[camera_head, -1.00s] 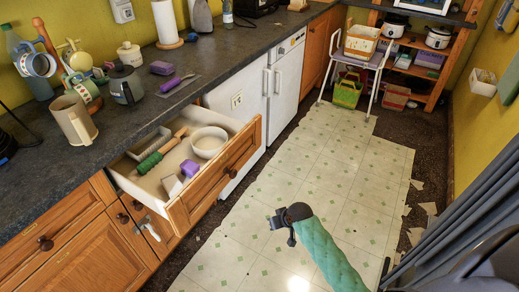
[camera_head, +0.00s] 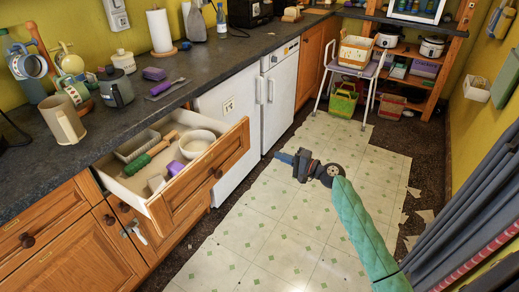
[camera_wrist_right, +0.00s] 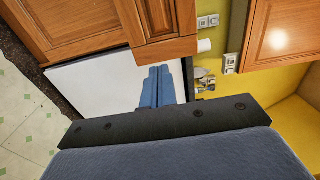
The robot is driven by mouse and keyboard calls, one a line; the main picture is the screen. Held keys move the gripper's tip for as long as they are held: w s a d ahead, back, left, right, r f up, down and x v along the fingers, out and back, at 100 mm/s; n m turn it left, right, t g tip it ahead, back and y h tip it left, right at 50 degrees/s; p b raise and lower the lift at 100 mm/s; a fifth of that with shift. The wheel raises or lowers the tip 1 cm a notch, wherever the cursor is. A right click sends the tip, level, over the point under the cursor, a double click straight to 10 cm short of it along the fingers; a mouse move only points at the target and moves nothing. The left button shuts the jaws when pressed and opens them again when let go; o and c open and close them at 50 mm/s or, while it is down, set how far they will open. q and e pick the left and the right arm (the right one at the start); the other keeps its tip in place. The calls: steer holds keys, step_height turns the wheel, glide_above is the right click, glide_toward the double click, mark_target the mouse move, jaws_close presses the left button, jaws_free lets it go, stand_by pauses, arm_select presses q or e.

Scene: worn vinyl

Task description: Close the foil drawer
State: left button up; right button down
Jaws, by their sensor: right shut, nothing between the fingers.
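The open drawer, with its wooden front (camera_head: 205,172), sticks out from the counter at centre left in the head view. It holds a rolling pin with a green part (camera_head: 150,157), a white bowl (camera_head: 196,143), a purple item (camera_head: 174,168) and a grey tray (camera_head: 137,146). My right gripper (camera_head: 279,156) is right of the drawer front, apart from it, above the floor. Its blue fingers are shut and empty, together in the right wrist view (camera_wrist_right: 157,88). A wooden front (camera_wrist_right: 165,48) lies beyond them there. My left gripper is not in view.
The counter (camera_head: 200,75) above carries mugs, a kettle and a purple-handled tool. White appliance fronts (camera_head: 280,95) stand beyond the drawer. The tiled floor (camera_head: 255,225) in front is mostly clear. A white stool (camera_head: 358,75) stands farther back.

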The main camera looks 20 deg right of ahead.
mark_target(243, 143)
steer(key=p+x, duration=0.3)
steer(key=x, duration=1)
steer(key=shift+p, duration=0.35)
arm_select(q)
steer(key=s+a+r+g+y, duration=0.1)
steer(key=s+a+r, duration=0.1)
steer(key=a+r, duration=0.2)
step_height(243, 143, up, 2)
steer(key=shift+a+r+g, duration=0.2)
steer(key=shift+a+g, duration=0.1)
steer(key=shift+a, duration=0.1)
arm_select(e)
steer(key=shift+w+a+f, duration=0.15)
steer(key=shift+w+a, duration=0.15)
steer(key=shift+w, duration=0.05)
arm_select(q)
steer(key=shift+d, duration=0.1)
